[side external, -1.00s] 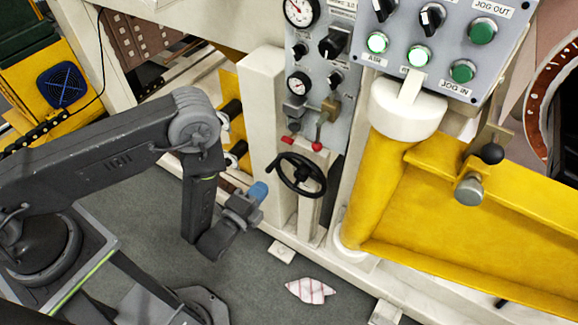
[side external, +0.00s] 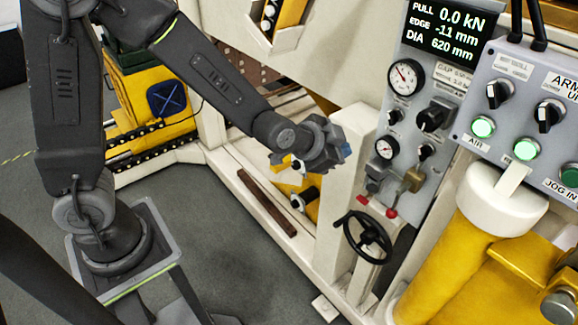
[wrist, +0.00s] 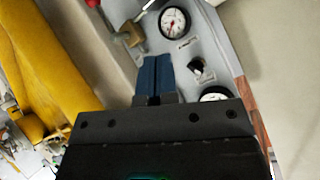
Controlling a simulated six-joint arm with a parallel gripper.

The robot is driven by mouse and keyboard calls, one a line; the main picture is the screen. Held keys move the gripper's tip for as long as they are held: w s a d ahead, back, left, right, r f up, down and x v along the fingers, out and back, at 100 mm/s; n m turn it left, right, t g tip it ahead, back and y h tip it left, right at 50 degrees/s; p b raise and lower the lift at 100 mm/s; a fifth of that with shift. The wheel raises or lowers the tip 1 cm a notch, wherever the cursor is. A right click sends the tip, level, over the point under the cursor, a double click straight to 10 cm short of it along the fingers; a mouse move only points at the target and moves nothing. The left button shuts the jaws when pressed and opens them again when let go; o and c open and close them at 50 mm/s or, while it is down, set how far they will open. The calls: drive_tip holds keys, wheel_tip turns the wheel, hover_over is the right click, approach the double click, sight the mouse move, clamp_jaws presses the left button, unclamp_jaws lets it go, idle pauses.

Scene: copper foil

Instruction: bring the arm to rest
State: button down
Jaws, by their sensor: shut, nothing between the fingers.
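My gripper (side external: 345,151) is at the end of my raised arm in the side external view, in front of the cream post left of the gauge panel. Only a small part of its blue fingertips shows there. In the wrist view my gripper's blue fingers (wrist: 153,76) are together with nothing between them. They point toward the grey gauge panel (wrist: 222,58), which lies beyond them. I cannot tell the exact gap to the panel or the post.
The cream post (side external: 352,190) stands close to my gripper. A black handwheel (side external: 367,238), a gauge panel (side external: 405,130) and a button box (side external: 520,105) are to the right. A yellow beam (side external: 440,260) is at lower right. Grey floor (side external: 235,235) is open below my arm.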

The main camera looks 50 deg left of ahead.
drive_tip(key=s+a+r+n+g, duration=0.1)
drive_tip(key=s+a+r+n, duration=0.1)
drive_tip(key=s, duration=0.5)
drive_tip(key=s+a+r+n+g+y, duration=0.1)
drive_tip(key=s+a+r, duration=0.3)
drive_tip(key=s, duration=0.4)
drive_tip(key=s+a+r+n+g, duration=0.3)
drive_tip(key=s+r+n, duration=0.1)
drive_tip(key=s, duration=0.4)
drive_tip(key=shift+a+r+y, duration=0.3)
drive_tip(key=shift+a, duration=0.05)
